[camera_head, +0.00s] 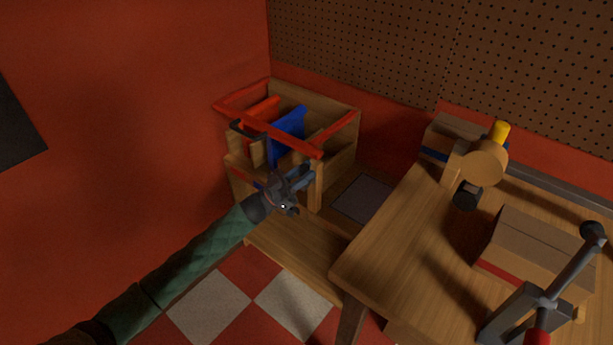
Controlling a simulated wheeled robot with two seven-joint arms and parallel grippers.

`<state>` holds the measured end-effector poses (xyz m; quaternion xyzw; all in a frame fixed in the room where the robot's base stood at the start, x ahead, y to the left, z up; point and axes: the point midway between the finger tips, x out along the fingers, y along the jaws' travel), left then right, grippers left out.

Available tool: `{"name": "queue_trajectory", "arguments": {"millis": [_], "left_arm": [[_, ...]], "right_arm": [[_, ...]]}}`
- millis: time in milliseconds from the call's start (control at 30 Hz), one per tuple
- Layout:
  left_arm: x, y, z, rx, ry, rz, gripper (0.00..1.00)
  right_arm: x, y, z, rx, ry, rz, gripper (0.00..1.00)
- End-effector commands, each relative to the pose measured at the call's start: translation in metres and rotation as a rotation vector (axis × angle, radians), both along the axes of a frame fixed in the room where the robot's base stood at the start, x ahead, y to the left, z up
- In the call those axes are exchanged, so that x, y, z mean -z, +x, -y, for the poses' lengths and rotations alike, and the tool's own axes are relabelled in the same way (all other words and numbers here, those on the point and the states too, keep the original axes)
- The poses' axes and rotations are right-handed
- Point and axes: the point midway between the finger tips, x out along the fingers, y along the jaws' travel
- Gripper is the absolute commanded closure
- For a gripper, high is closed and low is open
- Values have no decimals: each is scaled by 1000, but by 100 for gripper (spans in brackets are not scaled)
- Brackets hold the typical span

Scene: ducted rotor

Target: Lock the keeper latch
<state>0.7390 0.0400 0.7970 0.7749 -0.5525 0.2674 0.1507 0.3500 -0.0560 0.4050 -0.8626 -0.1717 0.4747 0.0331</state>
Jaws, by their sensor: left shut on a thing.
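A wooden box-like unit (345,101) with a red frame on top stands in the corner, left of the table. A blue panel (288,122) and a red panel (262,111) stand upright inside the frame. A dark angled bracket (244,130) sits at its left front. My left gripper (304,175) is at the unit's front, below the red front bar and beside a wooden post (316,192). Its jaws are shut on a small part there, mostly hidden by the fingers. I cannot tell for certain which part is the keeper latch. My right gripper is not in view.
A wooden table (400,262) fills the right side. It carries a wooden mallet-like piece (484,164), a cardboard-coloured box (525,245) and a grey metal tool (545,300). A grey plate (364,198) lies between unit and table. Checkered floor (207,305) shows below.

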Motion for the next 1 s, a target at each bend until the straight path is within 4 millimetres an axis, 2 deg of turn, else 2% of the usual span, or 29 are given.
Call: {"name": "queue_trajectory", "arguments": {"millis": [200, 733, 767, 833, 867, 1000], "left_arm": [[1, 2, -3, -1, -55, -41, 100], [0, 3, -4, -1, -73, -55, 100], [0, 3, -4, -1, -73, -55, 71], [0, 3, -4, -1, -73, -55, 57], [0, 3, -4, 0, -72, -55, 53], [0, 3, -4, -1, -72, -54, 53]], "right_arm": [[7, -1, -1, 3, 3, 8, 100], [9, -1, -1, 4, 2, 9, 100], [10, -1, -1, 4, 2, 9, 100], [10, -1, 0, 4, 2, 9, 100], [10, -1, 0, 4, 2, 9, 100], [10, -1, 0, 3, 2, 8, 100]]}}
